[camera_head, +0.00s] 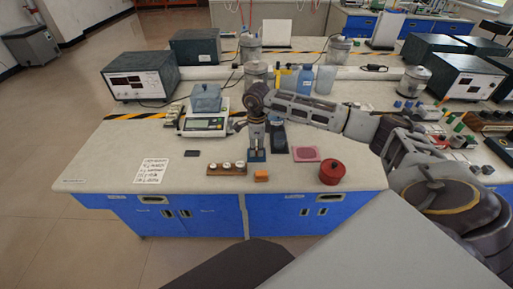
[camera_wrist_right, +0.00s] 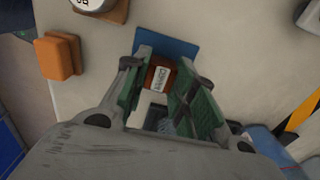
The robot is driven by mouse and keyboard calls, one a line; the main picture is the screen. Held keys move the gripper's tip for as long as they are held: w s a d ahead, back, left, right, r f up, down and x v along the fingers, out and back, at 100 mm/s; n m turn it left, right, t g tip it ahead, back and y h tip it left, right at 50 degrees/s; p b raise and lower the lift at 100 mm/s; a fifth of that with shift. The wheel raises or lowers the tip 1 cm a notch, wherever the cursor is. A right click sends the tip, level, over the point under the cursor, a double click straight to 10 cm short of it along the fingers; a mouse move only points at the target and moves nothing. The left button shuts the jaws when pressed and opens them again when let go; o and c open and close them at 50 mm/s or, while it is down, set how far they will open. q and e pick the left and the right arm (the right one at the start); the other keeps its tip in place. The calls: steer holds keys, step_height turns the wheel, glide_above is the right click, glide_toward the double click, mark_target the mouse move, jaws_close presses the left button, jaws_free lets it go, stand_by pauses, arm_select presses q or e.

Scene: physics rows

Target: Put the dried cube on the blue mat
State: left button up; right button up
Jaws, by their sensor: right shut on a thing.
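My right gripper (camera_head: 257,146) points down at the blue mat (camera_head: 257,156) near the middle of the bench. In the right wrist view, its fingers (camera_wrist_right: 163,88) are shut on a small brown cube with a white label (camera_wrist_right: 160,78), which I take as the dried cube. The blue mat (camera_wrist_right: 168,44) shows behind and below the cube. I cannot tell whether the cube touches the mat or hangs just above it. In the head view the fingers hide most of the cube. My left gripper is not in view.
An orange block (camera_head: 262,176) and a wooden rack with white-topped pieces (camera_head: 227,170) stand in front of the mat. A scale (camera_head: 203,126) is at the left, a dark tray (camera_head: 279,138) close right, then a pink mat (camera_head: 307,154) and a red pot (camera_head: 332,172).

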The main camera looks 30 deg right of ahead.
steer(key=shift+f, duration=0.1)
steer(key=o, duration=0.9)
steer(key=shift+o, duration=0.2)
steer(key=shift+r, duration=0.8)
step_height(320, 180, up, 11)
steer(key=shift+f, duration=0.15)
